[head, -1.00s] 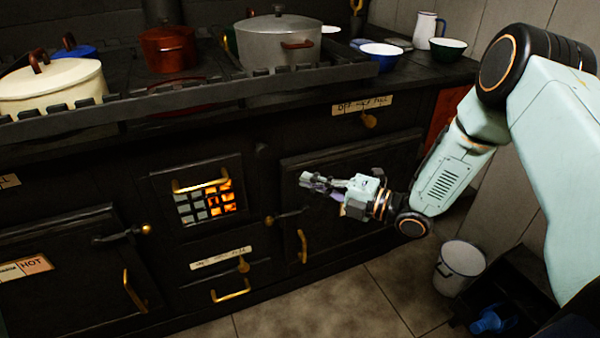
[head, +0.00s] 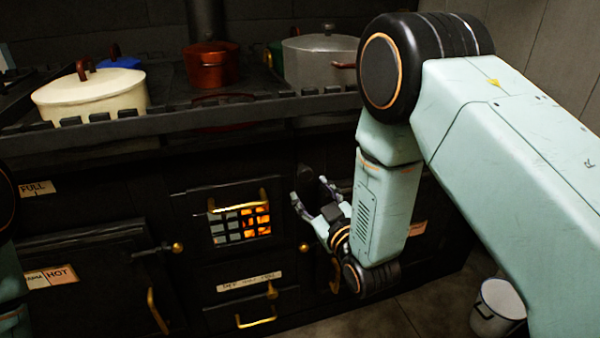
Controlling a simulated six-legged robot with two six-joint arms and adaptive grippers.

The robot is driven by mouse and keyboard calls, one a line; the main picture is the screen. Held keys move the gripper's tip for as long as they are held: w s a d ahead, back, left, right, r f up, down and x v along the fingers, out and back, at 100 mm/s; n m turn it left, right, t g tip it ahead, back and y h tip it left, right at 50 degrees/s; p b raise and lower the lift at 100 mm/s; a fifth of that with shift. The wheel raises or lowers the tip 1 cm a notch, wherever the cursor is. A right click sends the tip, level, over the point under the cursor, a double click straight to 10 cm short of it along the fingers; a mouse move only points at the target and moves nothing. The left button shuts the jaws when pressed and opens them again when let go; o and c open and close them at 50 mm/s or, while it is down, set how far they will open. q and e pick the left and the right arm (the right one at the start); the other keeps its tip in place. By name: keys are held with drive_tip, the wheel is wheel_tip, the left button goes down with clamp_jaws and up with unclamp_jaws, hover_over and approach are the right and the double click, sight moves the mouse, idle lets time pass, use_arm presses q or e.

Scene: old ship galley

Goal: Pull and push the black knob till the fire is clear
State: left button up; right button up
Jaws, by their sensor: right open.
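The fire box door (head: 206,234) is in the front of the black stove, with an orange fire glowing behind its barred window (head: 240,225). The glow fills mainly the right part of the window; the left panes look grey. A small dark knob (head: 303,171) seems to be on the stove front, up and right of the window, hard to make out against the black. My right gripper (head: 311,193) is open and empty, fingers pointing up and left, just below that spot. I cannot tell whether it touches anything. My left gripper is out of view.
A cream pot (head: 92,100), a red pot (head: 211,67) and a grey pot (head: 318,62) stand on the stove top behind a raised rail (head: 170,122). Brass handles and a latch (head: 177,248) stick out of the front. A white bucket (head: 497,308) stands at the lower right.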

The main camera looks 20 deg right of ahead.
sight(307, 175)
drive_tip(key=w+m, duration=0.1)
drive_tip(key=w, duration=0.1)
drive_tip(key=w+b, duration=0.1)
drive_tip(key=w, duration=0.2)
drive_tip(key=w+m+h+b, duration=0.1)
drive_tip(key=w, duration=0.1)
drive_tip(key=shift+w+d+r+m, duration=0.2)
drive_tip(key=shift+w+d+m, duration=0.05)
drive_tip(key=shift+d+m, duration=0.05)
drive_tip(key=shift+s, duration=0.1)
drive_tip(key=shift+c, duration=0.7)
clamp_jaws()
